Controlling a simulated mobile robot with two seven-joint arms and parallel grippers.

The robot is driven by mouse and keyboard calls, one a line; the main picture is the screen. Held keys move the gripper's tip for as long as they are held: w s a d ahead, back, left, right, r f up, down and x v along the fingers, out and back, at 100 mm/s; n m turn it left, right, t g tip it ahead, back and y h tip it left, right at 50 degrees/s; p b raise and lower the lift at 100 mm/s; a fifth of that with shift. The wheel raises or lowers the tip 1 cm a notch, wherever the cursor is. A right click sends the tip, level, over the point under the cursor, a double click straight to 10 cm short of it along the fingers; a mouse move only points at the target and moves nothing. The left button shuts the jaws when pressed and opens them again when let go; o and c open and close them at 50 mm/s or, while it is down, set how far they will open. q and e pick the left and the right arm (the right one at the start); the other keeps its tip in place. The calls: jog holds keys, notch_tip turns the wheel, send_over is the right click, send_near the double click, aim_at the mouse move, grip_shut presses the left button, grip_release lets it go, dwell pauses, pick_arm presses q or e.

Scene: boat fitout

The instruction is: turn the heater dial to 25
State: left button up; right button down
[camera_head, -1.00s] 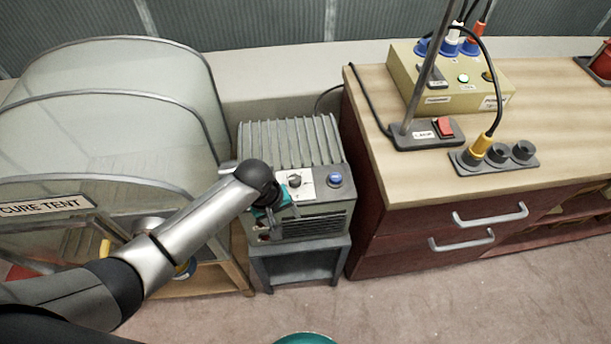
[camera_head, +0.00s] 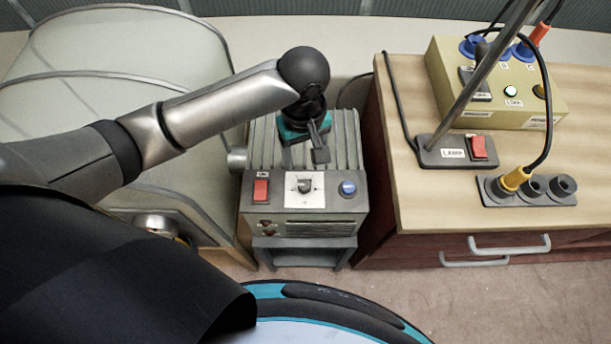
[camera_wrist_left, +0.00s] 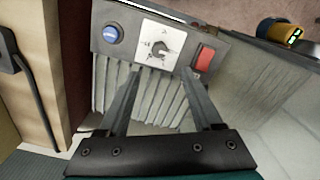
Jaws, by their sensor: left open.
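The heater (camera_head: 262,150) is a grey box with a ribbed top on a small stand. Its dial (camera_head: 304,187) is a dark knob on a white square plate on the sloped front panel, between a red switch (camera_head: 261,190) and a blue button (camera_head: 348,188). The dial also shows in the left wrist view (camera_wrist_left: 160,48), upside down, with marks too small to read. My left gripper (camera_head: 318,152) is above the ribbed top, behind the dial and apart from it. In the left wrist view its two fingers (camera_wrist_left: 170,98) are spread with nothing between them. My right gripper is not in view.
A clear-covered cure tent (camera_head: 90,110) stands close on the left. A wooden-topped cabinet (camera_head: 420,200) stands close on the right, bearing a lamp base (camera_head: 455,151), a yellow box (camera_head: 520,110) and a socket strip (camera_head: 535,192). Floor shows in front.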

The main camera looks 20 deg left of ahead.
aim_at(304, 184)
pick_arm(q)
notch_tip(304, 184, down, 12)
jog(key=b, duration=0.3)
jog(key=shift+w+f, duration=0.1)
jog(key=shift+f, duration=0.05)
grip_shut()
dwell(0.4)
